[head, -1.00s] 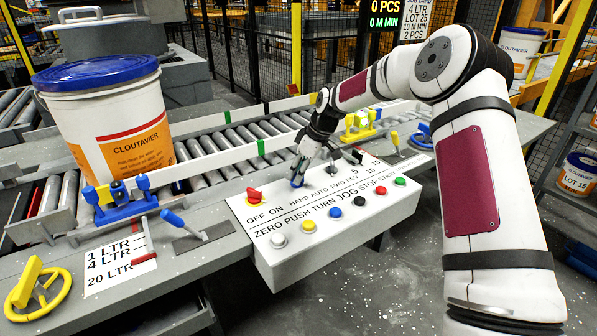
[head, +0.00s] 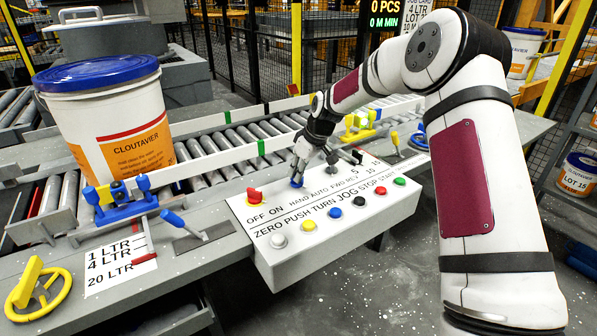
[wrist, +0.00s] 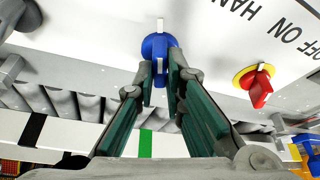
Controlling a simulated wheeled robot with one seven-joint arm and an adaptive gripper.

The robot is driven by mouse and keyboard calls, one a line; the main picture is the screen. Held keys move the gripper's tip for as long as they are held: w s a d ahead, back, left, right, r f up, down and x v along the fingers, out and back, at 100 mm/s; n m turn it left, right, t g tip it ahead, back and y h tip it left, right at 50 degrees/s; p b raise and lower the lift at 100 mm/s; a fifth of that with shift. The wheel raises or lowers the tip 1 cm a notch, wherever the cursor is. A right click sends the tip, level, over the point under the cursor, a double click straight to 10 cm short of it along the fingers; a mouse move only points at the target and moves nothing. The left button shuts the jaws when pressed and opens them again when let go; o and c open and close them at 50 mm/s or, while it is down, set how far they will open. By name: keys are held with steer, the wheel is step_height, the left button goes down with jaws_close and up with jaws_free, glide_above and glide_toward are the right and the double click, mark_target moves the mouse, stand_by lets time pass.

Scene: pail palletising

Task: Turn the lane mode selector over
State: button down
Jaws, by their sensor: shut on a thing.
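The lane mode selector is the blue knob (head: 297,183) beside the HAND AUTO print on the white control panel (head: 262,237). In the wrist view the blue knob (wrist: 160,43) is upper middle, with a white mark on it. My gripper (head: 299,176) is over the knob from above. In the wrist view its two green-padded fingers (wrist: 161,78) stand close on either side of the knob's grip, shut on it. The fingers hide part of the knob in both views, so its exact pointing is hard to read.
A red selector (head: 254,194) on a yellow plate sits just left, by OFF ON; it shows in the wrist view (wrist: 258,82). Several push buttons line the panel front. A roller conveyor (head: 235,140) runs behind. A lidded pail (head: 110,130) stands at left.

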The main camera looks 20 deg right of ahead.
steer(key=m, duration=0.2)
steer(key=m+h, duration=0.1)
steer(key=m+t+h+b, duration=0.1)
steer(key=m, duration=0.1)
steer(key=shift+a+m, duration=0.25)
steer(key=shift+m, duration=0.05)
steer(key=m+h, duration=0.2)
steer(key=m, duration=0.3)
steer(key=shift+m+b, duration=0.3)
steer(key=shift+m, duration=0.1)
steer(key=c, duration=1.7)
jaws_free()
steer(key=shift+o, duration=0.2)
steer(key=shift+r, duration=0.1)
steer(key=v, duration=1.1)
steer(key=shift+r, duration=0.4)
